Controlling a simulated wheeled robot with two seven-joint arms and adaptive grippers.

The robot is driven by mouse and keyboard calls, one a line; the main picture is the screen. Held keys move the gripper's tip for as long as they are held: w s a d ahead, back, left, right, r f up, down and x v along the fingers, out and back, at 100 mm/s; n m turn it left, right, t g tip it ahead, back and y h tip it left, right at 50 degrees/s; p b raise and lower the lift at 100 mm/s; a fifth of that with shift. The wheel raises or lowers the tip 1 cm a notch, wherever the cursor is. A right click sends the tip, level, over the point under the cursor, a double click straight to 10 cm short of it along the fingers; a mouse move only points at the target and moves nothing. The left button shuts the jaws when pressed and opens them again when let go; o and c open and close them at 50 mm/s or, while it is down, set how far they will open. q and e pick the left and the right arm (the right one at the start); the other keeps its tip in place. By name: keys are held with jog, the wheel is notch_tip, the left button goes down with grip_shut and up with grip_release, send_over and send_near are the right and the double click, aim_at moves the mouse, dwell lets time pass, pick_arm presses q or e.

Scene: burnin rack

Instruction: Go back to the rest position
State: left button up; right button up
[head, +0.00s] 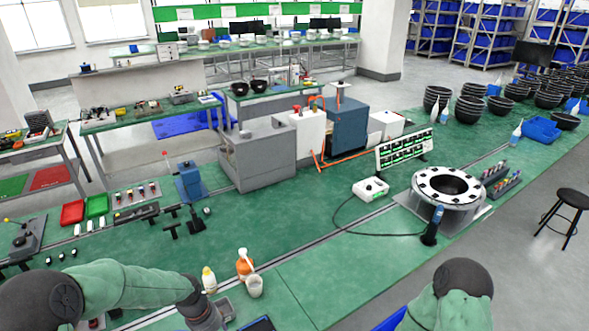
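My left arm comes in from the lower left, and its dark wrist end with the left gripper (205,316) runs down to the bottom edge. The fingers are not clear there, so I cannot tell if they hold anything. My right arm shows only as a green and black part at the bottom right; its gripper is outside the picture. Close to the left gripper on the green bench (330,285) stand a small white bottle with a yellow cap (209,280), an orange bottle (244,266) and a whitish cup (255,286).
A round black and white fixture (446,187), a white box with a cable (370,189) and a dark handheld tool (432,228) are on the right side. Red (72,212) and green (97,206) trays lie at left. The bench's front middle is clear.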

pick_arm(q)
jog(key=s+d+f+h, duration=0.1)
jog(key=s+d+f, duration=0.4)
jog(key=s+f, duration=0.4)
jog(key=s+d+f+h, duration=0.1)
jog(key=s+d+f, duration=0.4)
jog(key=s+f, duration=0.4)
notch_tip(320, 180, down, 9)
jog(key=w+d+b, duration=0.1)
jog(key=w+b, duration=0.1)
jog(key=b, duration=0.8)
jog(key=shift+w+d+f+t+b, duration=0.15)
jog(key=shift+w+d+t+b, duration=0.15)
jog(key=shift+w+d+b, duration=0.1)
jog(key=shift+c, duration=0.3)
